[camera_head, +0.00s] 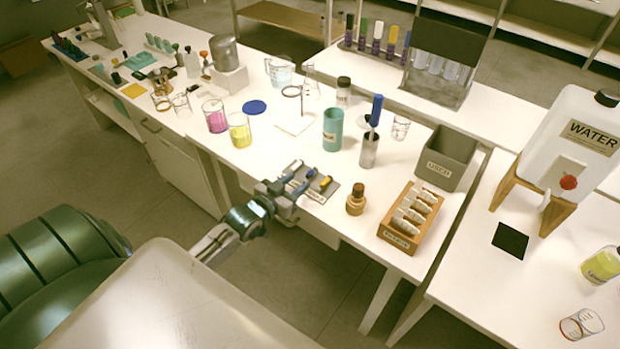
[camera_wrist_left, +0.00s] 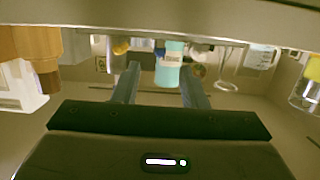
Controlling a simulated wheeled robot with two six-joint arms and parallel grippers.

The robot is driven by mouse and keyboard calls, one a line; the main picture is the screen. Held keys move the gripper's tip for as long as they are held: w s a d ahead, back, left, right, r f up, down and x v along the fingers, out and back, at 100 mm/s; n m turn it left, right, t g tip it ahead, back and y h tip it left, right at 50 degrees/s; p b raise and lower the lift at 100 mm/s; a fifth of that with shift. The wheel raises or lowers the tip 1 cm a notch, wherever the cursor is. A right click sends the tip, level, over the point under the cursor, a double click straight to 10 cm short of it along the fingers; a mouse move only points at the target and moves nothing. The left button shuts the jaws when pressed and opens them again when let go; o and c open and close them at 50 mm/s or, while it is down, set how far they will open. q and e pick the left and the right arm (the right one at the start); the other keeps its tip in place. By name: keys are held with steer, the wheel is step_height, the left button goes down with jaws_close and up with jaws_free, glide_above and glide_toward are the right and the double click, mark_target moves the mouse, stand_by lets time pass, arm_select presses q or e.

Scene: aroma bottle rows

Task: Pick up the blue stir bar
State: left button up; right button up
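A small grey mat (camera_head: 318,197) lies at the front edge of the middle bench. A small blue piece (camera_head: 311,172), likely the blue stir bar, shows on it beside a yellow-tipped one (camera_head: 325,181). My left gripper (camera_head: 297,184) is at the mat's near left side and partly covers it. In the left wrist view the picture is upside down; the fingers (camera_wrist_left: 162,82) stand apart with nothing held. A bit of blue (camera_wrist_left: 160,51) shows between them and a yellow tip (camera_wrist_left: 121,47) by the left finger. Contact cannot be told. My right gripper is not in view.
A brown bottle (camera_head: 356,199) and a wooden rack of vials (camera_head: 410,217) stand right of the mat. A teal cup (camera_head: 332,130) and a metal cylinder (camera_head: 369,151) stand behind. Yellow (camera_head: 239,131) and magenta beakers (camera_head: 214,117) stand to the left.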

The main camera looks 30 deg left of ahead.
mark_target(307, 176)
arm_select(q)
steer(key=x, duration=0.3)
steer(key=b+x, duration=0.1)
steer(key=x, duration=0.1)
steer(key=shift+w+f, duration=0.25)
steer(key=shift+f, duration=0.15)
steer(key=shift+s+r, duration=0.1)
steer(key=shift+c, duration=1.1)
jaws_close()
